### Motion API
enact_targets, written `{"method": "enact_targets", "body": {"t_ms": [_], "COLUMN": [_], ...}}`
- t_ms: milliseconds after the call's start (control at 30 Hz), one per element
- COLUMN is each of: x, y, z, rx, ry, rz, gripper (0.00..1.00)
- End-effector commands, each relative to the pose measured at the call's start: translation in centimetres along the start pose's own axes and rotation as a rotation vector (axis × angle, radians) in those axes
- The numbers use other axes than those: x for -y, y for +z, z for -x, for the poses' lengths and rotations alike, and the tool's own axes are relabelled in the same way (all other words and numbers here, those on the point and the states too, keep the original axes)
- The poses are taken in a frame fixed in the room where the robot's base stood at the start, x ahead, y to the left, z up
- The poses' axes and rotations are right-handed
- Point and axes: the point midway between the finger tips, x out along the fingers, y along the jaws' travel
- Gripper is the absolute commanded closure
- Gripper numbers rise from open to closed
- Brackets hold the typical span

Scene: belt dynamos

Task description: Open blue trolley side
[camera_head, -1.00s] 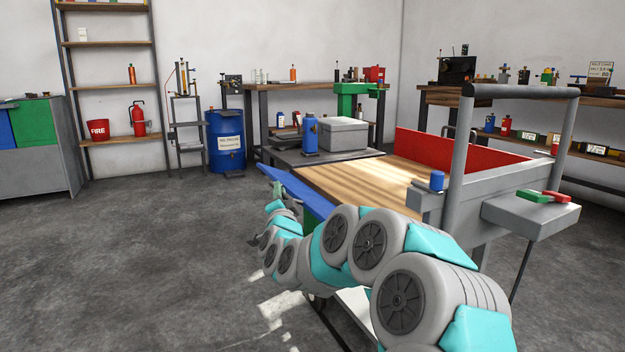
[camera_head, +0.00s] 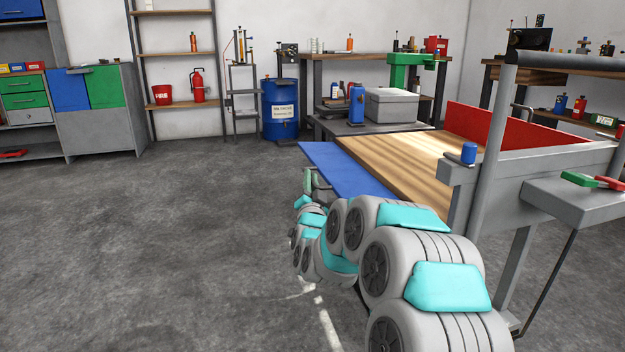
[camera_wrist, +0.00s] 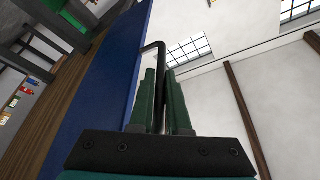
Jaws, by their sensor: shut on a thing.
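The trolley has a wooden deck (camera_head: 405,155), a raised red far side (camera_head: 505,130) and a grey push handle (camera_head: 565,62). Its blue side (camera_head: 345,168) is folded outward along the near edge, at a slant or near level. In the wrist view the blue side (camera_wrist: 112,75) fills a long band left of my gripper (camera_wrist: 166,78). The green fingers are shut on the black bar handle (camera_wrist: 153,46) fixed to that side. In the head view my gripper (camera_head: 309,182) is small at the outer edge of the blue side, and my arm hides part of the trolley.
A blue bottle (camera_head: 356,103) and grey box (camera_head: 390,106) stand beyond the deck. A blue cup (camera_head: 468,152) sits on the trolley's corner. A blue drum (camera_head: 281,108) and shelf (camera_head: 172,88) stand along the wall. The floor at left is clear.

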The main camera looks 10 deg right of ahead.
Motion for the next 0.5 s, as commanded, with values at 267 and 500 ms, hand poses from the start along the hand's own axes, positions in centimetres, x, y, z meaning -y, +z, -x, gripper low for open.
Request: {"method": "enact_targets", "body": {"t_ms": [267, 500], "x": [0.03, 0.01], "y": [-0.04, -0.01], "z": [-0.03, -0.02], "rx": [0.000, 0.000], "ry": [0.000, 0.000], "rz": [0.000, 0.000], "gripper": [0.72, 0.55]}}
